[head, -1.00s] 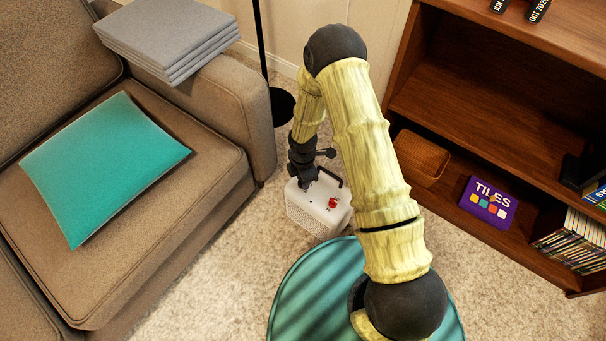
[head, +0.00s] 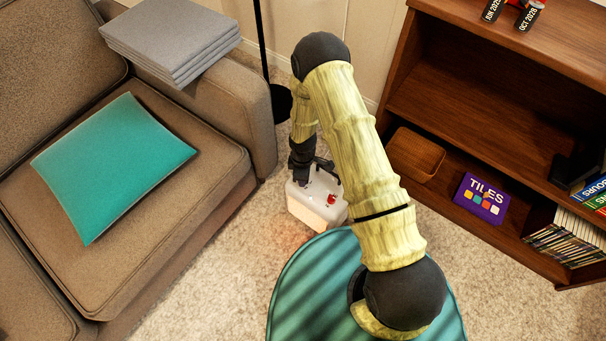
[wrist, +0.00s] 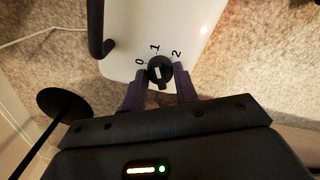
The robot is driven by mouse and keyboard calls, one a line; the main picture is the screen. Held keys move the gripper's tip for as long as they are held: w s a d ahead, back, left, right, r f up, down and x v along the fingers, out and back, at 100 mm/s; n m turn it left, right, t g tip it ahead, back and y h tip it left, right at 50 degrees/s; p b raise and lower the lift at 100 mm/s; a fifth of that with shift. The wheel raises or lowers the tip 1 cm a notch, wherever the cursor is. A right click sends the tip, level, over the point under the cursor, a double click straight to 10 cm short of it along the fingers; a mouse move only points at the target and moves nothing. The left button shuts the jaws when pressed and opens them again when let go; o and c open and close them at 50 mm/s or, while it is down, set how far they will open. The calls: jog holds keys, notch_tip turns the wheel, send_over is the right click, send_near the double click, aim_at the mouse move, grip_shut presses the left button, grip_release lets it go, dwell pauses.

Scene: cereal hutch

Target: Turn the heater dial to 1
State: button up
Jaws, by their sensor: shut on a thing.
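The heater (head: 304,212) is a small white box on the carpet, with an orange glow on its front. Its top shows in the wrist view (wrist: 125,22). The black dial (wrist: 160,66) has a pale mark, with printed 0, 1 and 2 around its far side. The mark looks close to the 1, but its exact pointing is hard to tell. My gripper (wrist: 160,77) is shut on the dial, one purple finger on each side. In the head view my arm's end hides the dial.
A small light (wrist: 204,30) glows on the heater top, and a black handle (wrist: 98,30) rises beside the dial. A sofa (head: 190,205) stands left, a bookshelf (head: 480,125) right. A teal round table or pouf (head: 300,290) is in front.

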jog(key=o, duration=1)
notch_tip(320, 180, up, 17)
jog(key=p, duration=0.6)
jog(key=shift+r, duration=0.2)
jog(key=shift+d+r, duration=0.1)
